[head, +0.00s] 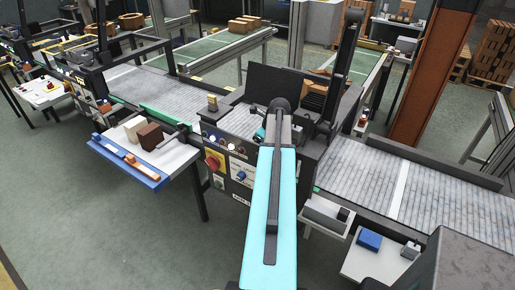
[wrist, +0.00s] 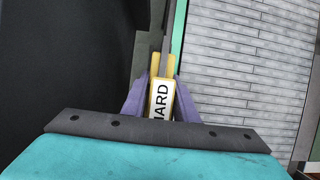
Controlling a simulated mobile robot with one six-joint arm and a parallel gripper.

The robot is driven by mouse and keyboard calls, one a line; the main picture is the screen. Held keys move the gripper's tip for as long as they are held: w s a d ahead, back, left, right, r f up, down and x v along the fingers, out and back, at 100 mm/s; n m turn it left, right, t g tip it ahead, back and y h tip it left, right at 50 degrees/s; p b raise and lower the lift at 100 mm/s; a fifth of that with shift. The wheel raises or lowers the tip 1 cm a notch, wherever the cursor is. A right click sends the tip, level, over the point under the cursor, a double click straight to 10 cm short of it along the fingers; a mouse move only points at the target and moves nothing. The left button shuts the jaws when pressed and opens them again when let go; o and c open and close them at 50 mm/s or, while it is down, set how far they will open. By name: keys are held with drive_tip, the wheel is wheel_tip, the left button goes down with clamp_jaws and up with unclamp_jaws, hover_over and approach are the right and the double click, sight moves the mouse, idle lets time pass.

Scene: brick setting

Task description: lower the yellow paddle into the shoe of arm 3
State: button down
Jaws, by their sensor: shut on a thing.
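The yellow paddle (wrist: 157,88) stands between the purple fingers of my gripper (wrist: 160,100) in the wrist view. The gripper is shut on it. A white label with black letters, partly reading "ARD", faces the camera. Beyond the label, a grey strip shows between the paddle's yellow edges. I cannot make out the shoe of arm 3 or tell whether the paddle touches it. In the head view my light blue arm reaches to the machine in the middle and hides the gripper and paddle.
In the wrist view a dark panel (wrist: 60,75) stands close on the left, and a grey slatted conveyor (wrist: 250,80) lies right of a green rail (wrist: 179,30). In the head view a blue-edged tray (head: 118,163) holds blocks at left. A control panel (head: 228,165) faces front.

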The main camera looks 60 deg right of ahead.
drive_tip(key=shift+s+a+f, duration=0.1)
drive_tip(key=shift+f, duration=0.5)
drive_tip(key=c, duration=1.3)
unclamp_jaws()
drive_tip(key=shift+c, duration=0.2)
drive_tip(key=shift+s+r+p, duration=0.15)
drive_tip(key=shift+r+p, duration=0.3)
drive_tip(key=shift+r, duration=0.25)
drive_tip(key=shift+p+v, duration=0.35)
drive_tip(key=shift+v, duration=3.2)
drive_tip(key=shift+r, duration=0.15)
